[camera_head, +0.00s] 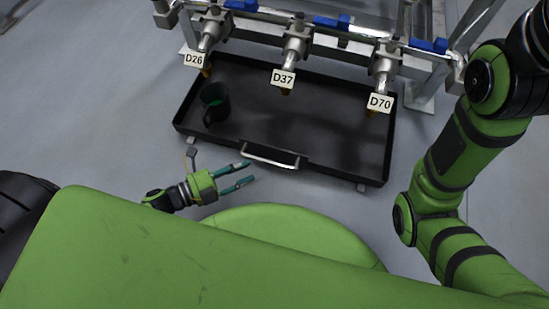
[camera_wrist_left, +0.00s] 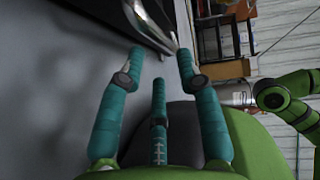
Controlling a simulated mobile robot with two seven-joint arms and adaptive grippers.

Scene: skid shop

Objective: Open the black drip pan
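The black drip pan (camera_head: 330,128) lies on the floor under the pipe rack, with a silver bar handle (camera_head: 270,158) on its near side. My left gripper (camera_head: 250,173) is open and empty just in front of the pan, with its teal fingers pointing right, close to the handle's left end. In the left wrist view, the open fingers (camera_wrist_left: 160,60) point up toward the silver handle (camera_wrist_left: 147,24) and the pan's dark edge. The handle is beyond the fingertips, and nothing shows between them. My right gripper is out of view; only its arm shows at the right.
A black mug (camera_head: 215,101) stands in the pan's left part. Three valved pipes tagged D26 (camera_head: 194,60), D37 (camera_head: 283,78) and D70 (camera_head: 380,103) hang over the pan from a metal frame (camera_head: 330,30). The grey floor left of the pan is clear.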

